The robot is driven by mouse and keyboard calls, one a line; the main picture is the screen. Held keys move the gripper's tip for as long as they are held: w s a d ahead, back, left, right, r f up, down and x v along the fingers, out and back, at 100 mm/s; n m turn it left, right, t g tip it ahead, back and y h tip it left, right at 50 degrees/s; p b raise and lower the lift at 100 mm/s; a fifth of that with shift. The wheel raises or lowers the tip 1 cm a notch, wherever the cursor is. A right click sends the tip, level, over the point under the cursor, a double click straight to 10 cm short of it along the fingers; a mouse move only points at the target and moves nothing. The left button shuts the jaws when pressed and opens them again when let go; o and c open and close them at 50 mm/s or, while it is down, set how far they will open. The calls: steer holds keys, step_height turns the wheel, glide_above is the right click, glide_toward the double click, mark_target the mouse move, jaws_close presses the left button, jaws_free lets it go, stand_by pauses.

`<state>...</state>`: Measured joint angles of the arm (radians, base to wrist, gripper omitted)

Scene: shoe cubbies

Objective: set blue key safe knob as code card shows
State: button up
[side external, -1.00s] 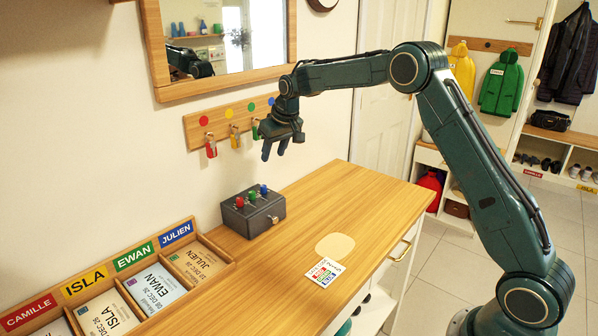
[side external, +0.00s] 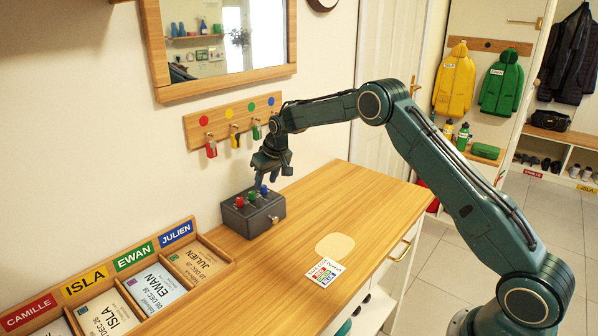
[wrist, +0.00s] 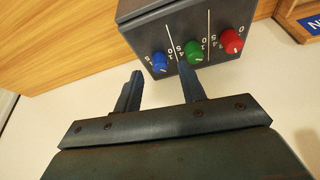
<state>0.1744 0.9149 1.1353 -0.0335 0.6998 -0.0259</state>
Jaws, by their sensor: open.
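The key safe (side external: 254,213) is a dark grey box on the wooden counter. Its top carries a red knob (side external: 239,202), a green knob (side external: 252,197) and a blue knob (side external: 263,190). In the wrist view the blue knob (wrist: 159,59) is at the left, beside the green (wrist: 194,52) and red (wrist: 231,41) knobs. My gripper (wrist: 158,80) is open and empty.
Keys hang on a wall rack (side external: 232,122) behind the safe, under a mirror (side external: 225,45). A name-labelled card tray (side external: 222,249) stands at the left. The counter (side external: 290,220) is clear between safe and code card, apart from a pale oval patch (side external: 335,245).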

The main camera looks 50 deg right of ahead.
mark_target(264, 189)
steer(key=shift+x, duration=1.25)
steer(key=shift+c, duration=0.4)
jaws_close()
steer(key=shift+m, duration=0.4)
steer(key=m+h, duration=0.1)
steer(key=m, duration=0.1)
steer(key=m+h, duration=0.1)
steer(key=m, duration=0.2)
steer(key=shift+w+a+g, duration=0.15)
steer(key=shift+a+g, duration=0.1)
steer(key=shift+g, duration=0.05)
steer(key=m+g+h, duration=0.1)
steer(key=m, duration=0.3)
steer(key=shift+w, duration=0.1)
steer(key=shift+m+g+h, duration=0.3)
steer(key=shift+m+g, duration=0.3)
steer(key=shift+m, duration=0.7)
